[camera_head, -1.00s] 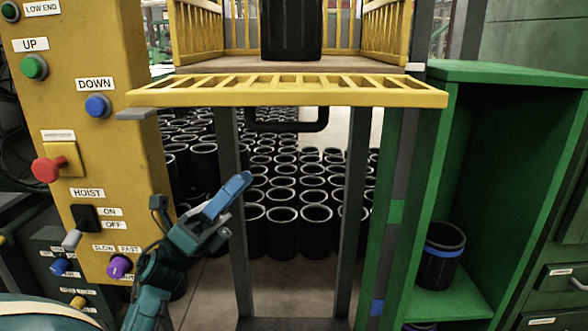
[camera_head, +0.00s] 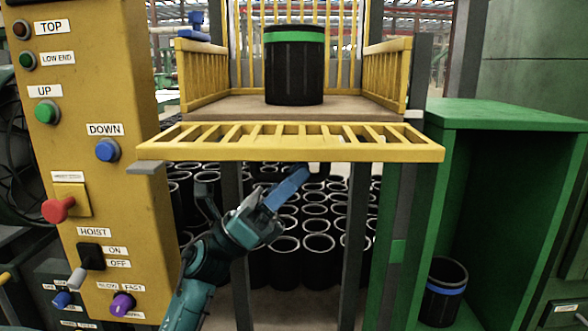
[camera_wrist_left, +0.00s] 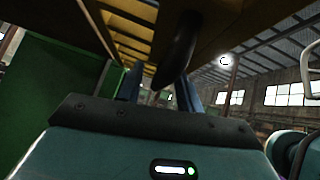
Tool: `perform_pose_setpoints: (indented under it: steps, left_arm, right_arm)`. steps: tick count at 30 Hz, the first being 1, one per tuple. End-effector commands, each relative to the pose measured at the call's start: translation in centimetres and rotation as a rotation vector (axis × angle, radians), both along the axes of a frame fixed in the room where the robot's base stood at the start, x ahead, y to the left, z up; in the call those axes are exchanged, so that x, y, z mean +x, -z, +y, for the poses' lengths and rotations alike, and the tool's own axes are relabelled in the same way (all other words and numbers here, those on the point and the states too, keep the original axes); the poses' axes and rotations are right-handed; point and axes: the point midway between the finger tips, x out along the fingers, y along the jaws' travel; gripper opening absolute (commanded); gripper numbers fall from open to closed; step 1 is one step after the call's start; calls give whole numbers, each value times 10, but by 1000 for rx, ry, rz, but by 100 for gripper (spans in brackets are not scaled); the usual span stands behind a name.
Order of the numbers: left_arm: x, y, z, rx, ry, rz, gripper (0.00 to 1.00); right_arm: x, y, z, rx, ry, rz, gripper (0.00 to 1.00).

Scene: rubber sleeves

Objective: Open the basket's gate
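The basket (camera_head: 342,106) is yellow with railed sides, and a black sleeve with a green band (camera_head: 294,72) stands in it. Its yellow slatted gate (camera_head: 290,155) lies folded out, nearly flat, at the front. My left gripper (camera_head: 293,186) is just under the gate's front edge, its blue fingers pointing up and right. In the left wrist view, the gate's dark curved handle (camera_wrist_left: 180,50) hangs ahead of the left gripper (camera_wrist_left: 158,88). The fingers are apart, with the handle close to their tips; whether it lies between them is unclear. My right gripper is not in view.
A yellow control panel (camera_head: 110,200) with buttons stands at the left. A green cabinet (camera_head: 510,115) with a blue-banded sleeve (camera_head: 443,290) stands at the right. Several black sleeves (camera_head: 318,255) stand on the floor behind the grey posts.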

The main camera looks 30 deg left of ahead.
Motion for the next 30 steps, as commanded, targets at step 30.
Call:
perform_pose_setpoints:
  steps: [30]
  left_arm:
    - [2,-1,-2,-1,0,1,0]
  right_arm:
    - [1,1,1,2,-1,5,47]
